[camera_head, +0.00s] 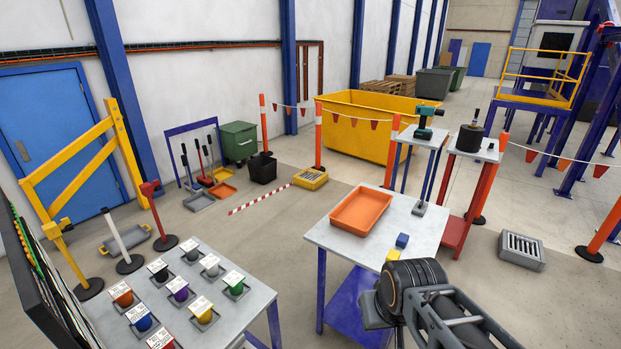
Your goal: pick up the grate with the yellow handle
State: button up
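A yellow box with a slatted grate on top (310,178) lies on the floor near the middle. A grey box with a slatted grate on top (522,249) lies on the floor at the right; no yellow handle shows on it. My gripper (373,311) is at the lower right, by the near edge of the work table and apart from these things. Its fingers cannot be made out.
The work table (340,238) bears an orange tray (361,210), a blue block (402,240) and a yellow block (392,255). A table with several coloured jars (255,295) stands at the lower left. Orange posts (318,135) carry a flagged chain. Floor between is open.

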aim_at(304, 176)
jog(key=u, duration=2.95)
jog(key=i, duration=3.65)
jog(key=z, duration=2.6)
jog(key=i, duration=2.35)
jog(key=z, duration=0.8)
